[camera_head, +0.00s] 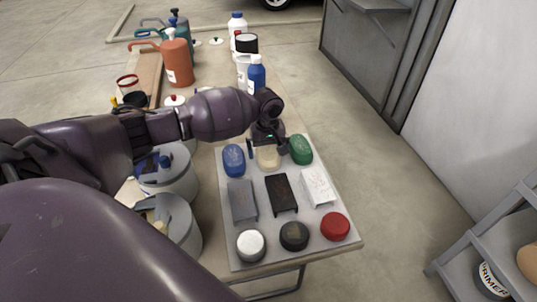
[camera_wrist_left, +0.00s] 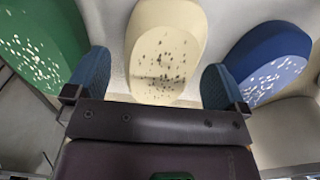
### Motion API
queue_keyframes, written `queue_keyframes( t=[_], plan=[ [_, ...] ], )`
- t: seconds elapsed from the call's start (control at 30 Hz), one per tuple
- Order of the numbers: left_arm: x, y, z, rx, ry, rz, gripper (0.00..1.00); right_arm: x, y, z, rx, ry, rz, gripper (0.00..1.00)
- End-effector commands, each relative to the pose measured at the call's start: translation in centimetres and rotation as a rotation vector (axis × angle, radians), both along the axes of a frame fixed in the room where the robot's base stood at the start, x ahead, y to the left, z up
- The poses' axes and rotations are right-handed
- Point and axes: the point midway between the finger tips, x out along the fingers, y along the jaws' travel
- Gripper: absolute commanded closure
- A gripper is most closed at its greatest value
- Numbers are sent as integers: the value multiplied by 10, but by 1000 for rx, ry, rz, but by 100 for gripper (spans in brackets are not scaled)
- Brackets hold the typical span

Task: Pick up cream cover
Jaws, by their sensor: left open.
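The cream cover (camera_head: 268,157) lies at the far edge of a light grey board (camera_head: 268,225), between a blue cover (camera_head: 233,158) and a green cover (camera_head: 300,149). My left gripper (camera_head: 267,146) is just above the cream cover and partly hides it. In the left wrist view the cream cover (camera_wrist_left: 165,50) is a speckled oval centred ahead of the left gripper (camera_wrist_left: 155,85). One blue fingertip is on each side of it, with gaps between. The jaws are open and empty. The right gripper is not in view.
Grey, black and white blocks (camera_head: 281,194) form the board's middle row; white, dark and red round pieces (camera_head: 293,236) fill the near row. Bottles (camera_head: 257,74) stand beyond my arm. Grey cans (camera_head: 170,177) stand left. A grey stepped shelf (camera_head: 505,235) is at right.

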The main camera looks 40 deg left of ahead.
Motion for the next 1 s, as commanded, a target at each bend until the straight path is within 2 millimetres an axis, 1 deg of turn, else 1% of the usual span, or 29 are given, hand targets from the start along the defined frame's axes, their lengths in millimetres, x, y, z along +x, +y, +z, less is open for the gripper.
queue_keyframes(
  t=[0.13,0.4,0.5,0.77,0.87,0.97,1.0],
  plan=[
    [1,0,2,0,-3,0,0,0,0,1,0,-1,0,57],
    [1,0,2,0,-1,0,41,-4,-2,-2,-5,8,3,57],
    [1,0,2,1,-2,0,54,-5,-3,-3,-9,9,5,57],
    [1,0,5,0,-3,0,54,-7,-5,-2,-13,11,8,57],
    [1,0,13,0,-4,0,54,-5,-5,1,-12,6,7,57],
    [2,0,29,0,-8,1,54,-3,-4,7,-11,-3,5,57],
    [2,0,37,1,-8,1,54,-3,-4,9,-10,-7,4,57]
  ],
)
